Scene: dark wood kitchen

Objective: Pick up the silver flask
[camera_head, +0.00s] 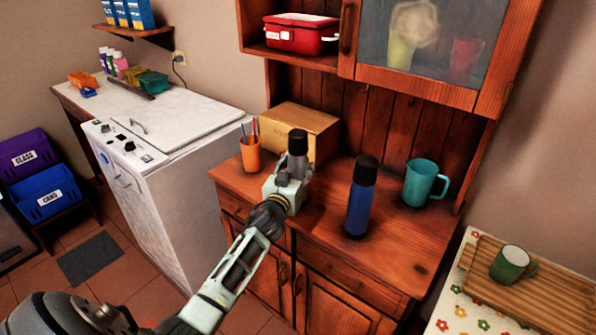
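The silver flask (298,165), grey with a black cap, is upright at the counter of the wooden hutch (395,255). My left gripper (290,178) reaches in from the lower left and is right at the flask's lower body, which it partly hides. Its fingers are small and overlap the flask, so I cannot tell whether they have closed on it. The flask's base is hidden, so I cannot tell whether it touches the counter. My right gripper is not in view.
A blue flask with a black cap (360,200) and a teal pitcher (424,183) stand to the right. An orange pencil cup (251,155) and a cardboard box (300,122) are close to the left and behind. The hutch's glass-doored cabinet (425,45) hangs above.

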